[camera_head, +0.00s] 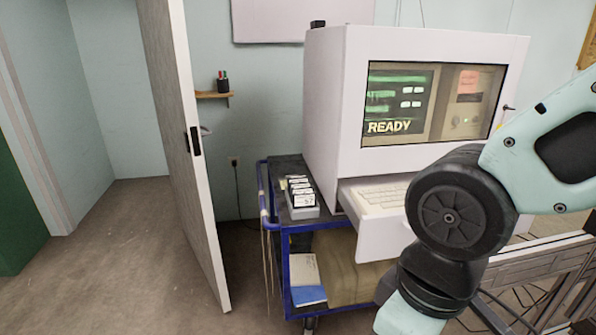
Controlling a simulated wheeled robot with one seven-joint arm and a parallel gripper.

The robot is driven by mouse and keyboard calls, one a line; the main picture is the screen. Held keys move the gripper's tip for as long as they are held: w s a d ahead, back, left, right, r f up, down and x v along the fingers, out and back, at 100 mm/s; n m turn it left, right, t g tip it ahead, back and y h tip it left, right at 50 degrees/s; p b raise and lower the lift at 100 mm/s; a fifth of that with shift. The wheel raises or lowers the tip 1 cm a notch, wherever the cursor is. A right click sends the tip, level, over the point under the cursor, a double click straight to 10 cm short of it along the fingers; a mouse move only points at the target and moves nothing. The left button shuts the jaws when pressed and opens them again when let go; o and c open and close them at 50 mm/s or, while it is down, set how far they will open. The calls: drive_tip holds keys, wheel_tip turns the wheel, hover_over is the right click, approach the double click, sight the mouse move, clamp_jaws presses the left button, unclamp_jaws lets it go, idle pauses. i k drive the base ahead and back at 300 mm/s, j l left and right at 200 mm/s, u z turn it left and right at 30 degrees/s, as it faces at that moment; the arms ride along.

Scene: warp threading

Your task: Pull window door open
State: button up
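A white cabinet machine (330,115) stands on a blue cart. Its front has a dark-framed window panel (432,102) with green and grey displays and the word READY behind it. The panel looks flush with the front, and I cannot tell whether it is a door. A small dark knob-like part (508,108) sits at the right of the panel. My arm crosses the right side of the view, in front of the machine's lower right. My gripper is out of view below the frame.
A pull-out tray with a keyboard (382,197) juts from the machine. The blue cart (284,262) carries a grey box of labelled items (301,197). A room door (186,150) stands open at left. A metal frame (535,260) is at lower right. The floor at left is clear.

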sight(364, 46)
drive_tip(key=i+j+z, duration=0.35)
drive_tip(key=i+j, duration=1.15)
drive_tip(key=k+l, duration=0.1)
drive_tip(key=k, duration=0.4)
